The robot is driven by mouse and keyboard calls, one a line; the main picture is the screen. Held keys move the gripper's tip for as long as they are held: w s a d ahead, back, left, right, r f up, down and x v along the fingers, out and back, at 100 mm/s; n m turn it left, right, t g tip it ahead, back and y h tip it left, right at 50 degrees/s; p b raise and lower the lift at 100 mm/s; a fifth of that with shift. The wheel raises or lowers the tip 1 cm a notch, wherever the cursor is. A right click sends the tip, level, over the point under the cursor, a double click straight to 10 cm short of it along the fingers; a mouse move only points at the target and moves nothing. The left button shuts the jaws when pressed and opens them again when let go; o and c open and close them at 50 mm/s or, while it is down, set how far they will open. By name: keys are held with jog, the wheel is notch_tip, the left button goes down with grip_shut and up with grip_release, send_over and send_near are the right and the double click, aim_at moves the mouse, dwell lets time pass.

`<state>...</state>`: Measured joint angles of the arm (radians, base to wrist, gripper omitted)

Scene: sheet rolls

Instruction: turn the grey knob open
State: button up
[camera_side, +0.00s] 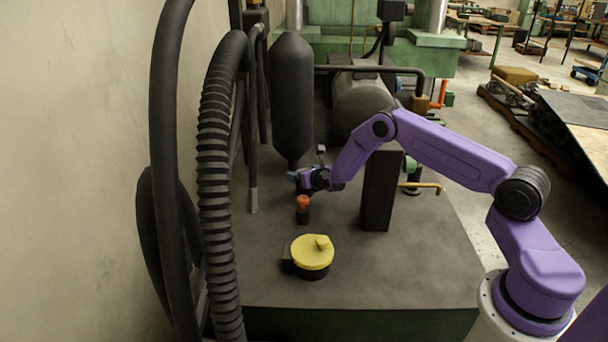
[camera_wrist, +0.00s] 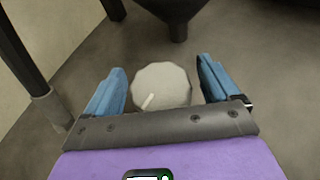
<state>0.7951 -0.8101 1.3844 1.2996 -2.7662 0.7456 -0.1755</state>
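The grey knob (camera_wrist: 161,86) is a pale, many-sided disc with a light pointer line toward its lower left. In the wrist view it sits between the two blue fingers of my gripper (camera_wrist: 160,66). The fingers are spread, with a visible gap between each and the knob, so nothing is held. In the side view my gripper (camera_side: 293,177) is low over the bench, near the foot of the dark tank. I cannot make out the grey knob in the side view.
An orange-topped knob (camera_side: 303,202) stands just below my gripper in the side view. A yellow round cover (camera_side: 312,252) lies nearer the front. A dark upright block (camera_side: 380,190) stands to the right. The dark tank (camera_side: 291,95) and ribbed hose (camera_side: 216,190) are at the left.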

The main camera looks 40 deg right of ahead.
jog(key=shift+s, duration=0.15)
jog(key=v, duration=1.7)
jog(key=shift+r, duration=0.15)
jog(key=w+a+m+g+h, duration=0.1)
jog(key=a+m+h, duration=0.2)
jog(key=a, duration=0.1)
jog(key=x, duration=1.7)
jog(key=shift+d+f, duration=0.2)
jog(key=shift+f, duration=0.05)
jog(key=shift+g, duration=0.3)
jog(key=c, duration=1)
